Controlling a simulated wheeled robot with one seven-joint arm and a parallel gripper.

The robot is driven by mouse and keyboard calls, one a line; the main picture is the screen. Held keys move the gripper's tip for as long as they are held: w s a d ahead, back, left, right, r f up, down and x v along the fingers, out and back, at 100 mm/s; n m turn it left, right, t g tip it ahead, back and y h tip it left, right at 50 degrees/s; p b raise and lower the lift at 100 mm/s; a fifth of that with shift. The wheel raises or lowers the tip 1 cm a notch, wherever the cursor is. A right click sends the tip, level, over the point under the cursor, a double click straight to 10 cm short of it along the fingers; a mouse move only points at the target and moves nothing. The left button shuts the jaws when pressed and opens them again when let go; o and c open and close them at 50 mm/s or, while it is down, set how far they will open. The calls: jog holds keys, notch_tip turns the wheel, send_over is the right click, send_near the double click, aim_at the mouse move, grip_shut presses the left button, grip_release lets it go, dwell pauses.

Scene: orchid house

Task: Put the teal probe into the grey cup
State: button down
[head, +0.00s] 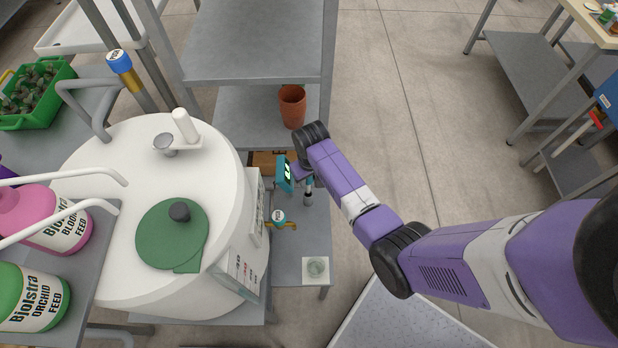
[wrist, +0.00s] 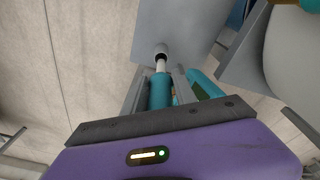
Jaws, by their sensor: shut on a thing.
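My gripper (wrist: 161,85) is shut on the teal probe (wrist: 160,92), holding it by its teal handle. The probe's pale shaft points away from the fingers. A small grey cup-like piece (wrist: 161,50) shows at the shaft's far end, in line with it; I cannot tell whether the tip is inside it or only in front of it. In the head view my gripper (head: 307,178) is over the lower grey shelf, and the grey piece (head: 308,199) shows just below it. The arm partly hides the probe there.
A teal meter with a lit screen (head: 284,173) stands close left of my gripper. A glass beaker (head: 316,267) sits on a white square at the shelf's front. A large white tank (head: 110,190) stands left. A terracotta pot (head: 292,106) is behind. Open floor lies right.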

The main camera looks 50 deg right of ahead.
aim_at(309, 190)
jog(key=shift+f, duration=0.3)
dwell(0.4)
jog(key=shift+f, duration=0.3)
jog(key=shift+f+b, duration=0.15)
jog(key=shift+b, duration=0.15)
jog(key=shift+f+b, duration=0.9)
jog(key=shift+f, duration=0.5)
jog(key=shift+f, duration=0.1)
jog(key=shift+f+b, duration=1.3)
jog(key=shift+f, duration=0.35)
jog(key=shift+c, duration=2.2)
grip_release()
